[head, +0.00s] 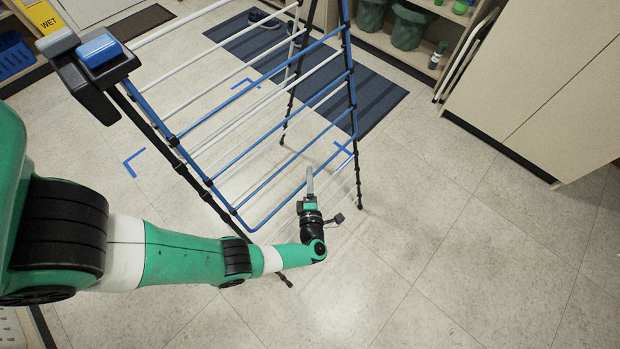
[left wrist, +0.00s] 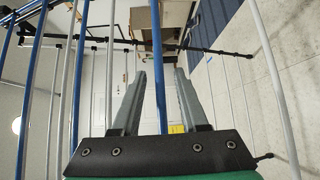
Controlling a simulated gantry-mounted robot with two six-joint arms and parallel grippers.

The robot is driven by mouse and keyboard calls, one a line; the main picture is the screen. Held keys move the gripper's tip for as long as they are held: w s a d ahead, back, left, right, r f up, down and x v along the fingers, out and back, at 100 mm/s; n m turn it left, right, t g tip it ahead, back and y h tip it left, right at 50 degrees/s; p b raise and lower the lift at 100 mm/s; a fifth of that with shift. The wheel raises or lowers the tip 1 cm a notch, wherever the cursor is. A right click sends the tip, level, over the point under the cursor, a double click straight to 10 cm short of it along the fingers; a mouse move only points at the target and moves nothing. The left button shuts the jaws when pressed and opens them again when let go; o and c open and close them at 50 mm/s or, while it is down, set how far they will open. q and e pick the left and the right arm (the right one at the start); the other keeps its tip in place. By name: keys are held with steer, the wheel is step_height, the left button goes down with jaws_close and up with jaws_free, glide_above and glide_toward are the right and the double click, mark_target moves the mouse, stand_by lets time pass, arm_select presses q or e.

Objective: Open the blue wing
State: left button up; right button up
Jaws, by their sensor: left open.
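A drying rack has a blue wing (head: 275,212), a blue tube frame with blue and white rods, slanting across the upper middle of the head view. My left gripper (head: 310,178) is at the wing's lower right edge, its fingers pointing up the picture. In the left wrist view the two grey fingers (left wrist: 162,88) stand apart. A blue tube (left wrist: 157,50) runs through the gap between them in the picture. The fingers are not closed on it. I cannot tell how deep the tube sits between them. My right gripper is not in view.
Black rack legs (head: 357,178) stand on the tiled floor. A striped dark blue mat (head: 385,88) lies behind the rack. A beige cabinet (head: 540,85) stands at the right, and shelves with green buckets (head: 408,28) at the top. Floor at lower right is clear.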

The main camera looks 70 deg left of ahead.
arm_select(q)
jaws_close()
stand_by(1.4)
